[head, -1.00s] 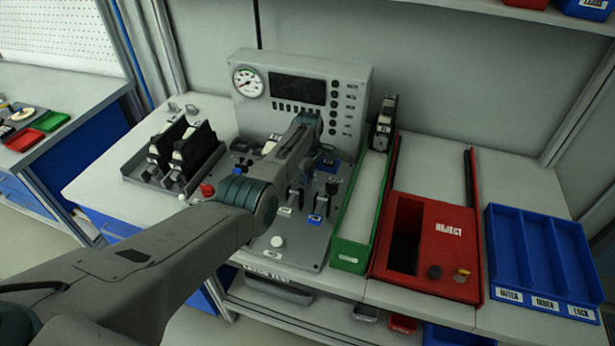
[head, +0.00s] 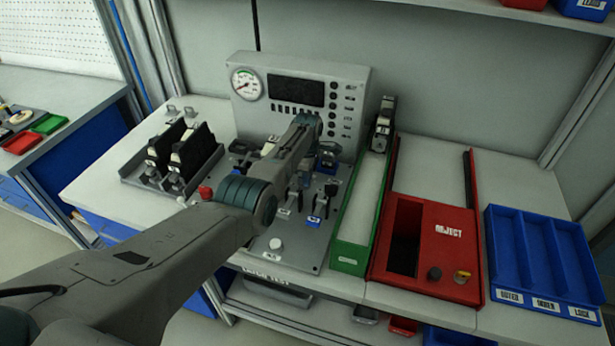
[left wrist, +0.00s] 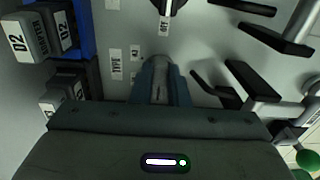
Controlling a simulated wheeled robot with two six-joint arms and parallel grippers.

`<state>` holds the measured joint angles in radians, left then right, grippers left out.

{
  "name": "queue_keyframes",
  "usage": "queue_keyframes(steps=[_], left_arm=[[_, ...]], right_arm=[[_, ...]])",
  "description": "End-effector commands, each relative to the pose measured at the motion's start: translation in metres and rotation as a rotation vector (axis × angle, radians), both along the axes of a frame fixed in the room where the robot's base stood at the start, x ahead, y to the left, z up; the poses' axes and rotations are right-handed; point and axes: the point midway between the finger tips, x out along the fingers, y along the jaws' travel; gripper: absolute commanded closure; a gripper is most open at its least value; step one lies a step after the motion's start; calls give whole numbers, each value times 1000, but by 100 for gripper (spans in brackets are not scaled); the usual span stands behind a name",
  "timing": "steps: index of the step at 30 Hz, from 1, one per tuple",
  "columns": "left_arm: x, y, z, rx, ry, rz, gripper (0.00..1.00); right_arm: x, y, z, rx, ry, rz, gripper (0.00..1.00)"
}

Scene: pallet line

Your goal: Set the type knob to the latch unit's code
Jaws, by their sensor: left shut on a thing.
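My left gripper (left wrist: 160,82) is shut on the small grey type knob (left wrist: 158,93), seen between its blue-grey fingers in the left wrist view. Beside it are a label reading TYPE (left wrist: 116,66) and a small tag that seems to read A1 (left wrist: 135,53). The fingers hide much of the knob, so its pointer setting cannot be told. At the upper left of that view is a grey and dark unit (left wrist: 30,35) with labels reading D2, against a blue part. In the head view my left arm covers the knob and fingertips. My right gripper is not in view.
A knob marked OFF (left wrist: 164,25) is near the gripper. A green-sided tray (head: 347,258), red reject box (head: 440,262) and blue bin (head: 545,262) stand to the right.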

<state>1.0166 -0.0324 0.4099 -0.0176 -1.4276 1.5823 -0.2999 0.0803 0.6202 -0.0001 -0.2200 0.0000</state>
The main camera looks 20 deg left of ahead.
Motion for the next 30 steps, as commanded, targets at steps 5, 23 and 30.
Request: queue_keyframes(steps=[5, 23, 30], left_arm=[[2, 0, 2, 0, -4, 1, 68], [1, 0, 31, 0, -5, 0, 64], [2, 0, 76, 0, -7, 0, 64]], right_arm=[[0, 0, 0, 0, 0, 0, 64], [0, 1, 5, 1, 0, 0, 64], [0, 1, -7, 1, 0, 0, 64]])
